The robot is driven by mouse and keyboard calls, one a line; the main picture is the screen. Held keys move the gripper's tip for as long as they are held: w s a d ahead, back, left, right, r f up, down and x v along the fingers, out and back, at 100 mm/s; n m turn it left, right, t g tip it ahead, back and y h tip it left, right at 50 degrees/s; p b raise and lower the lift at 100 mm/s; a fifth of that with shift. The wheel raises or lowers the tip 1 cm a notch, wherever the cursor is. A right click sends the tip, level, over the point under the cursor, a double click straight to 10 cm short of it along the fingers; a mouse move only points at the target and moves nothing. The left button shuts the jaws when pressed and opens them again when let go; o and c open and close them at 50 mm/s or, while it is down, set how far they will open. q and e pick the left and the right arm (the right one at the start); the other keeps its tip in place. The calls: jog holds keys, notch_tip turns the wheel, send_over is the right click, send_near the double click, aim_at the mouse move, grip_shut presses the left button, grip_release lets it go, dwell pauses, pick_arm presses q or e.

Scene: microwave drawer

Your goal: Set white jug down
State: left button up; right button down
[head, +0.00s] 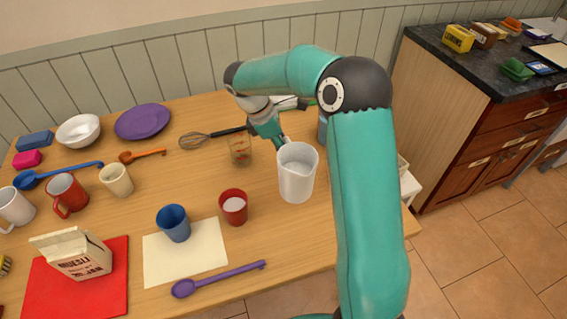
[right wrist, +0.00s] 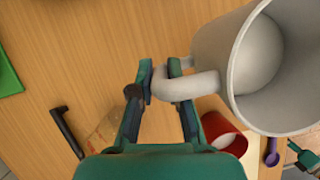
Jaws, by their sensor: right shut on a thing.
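The white jug (head: 297,178) is near the table's right side, upright or nearly so, with its open top showing. My right gripper (head: 284,140) reaches it from behind. In the right wrist view my right gripper (right wrist: 164,70) is shut on the handle of the white jug (right wrist: 215,50). I cannot tell whether the jug's base touches the table. A small teal and dark part at the lower right edge of the right wrist view looks like my left gripper (right wrist: 298,152); its fingers are too small to read.
A clear measuring glass (head: 240,150) and whisk (head: 205,139) are behind. The table front right is bare.

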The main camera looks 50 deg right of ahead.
jog(key=shift+f, duration=2.85)
jog(key=shift+f, duration=0.1)
jog(key=c, duration=1.1)
grip_release()
jog(key=shift+c, duration=0.2)
jog(key=v, duration=1.2)
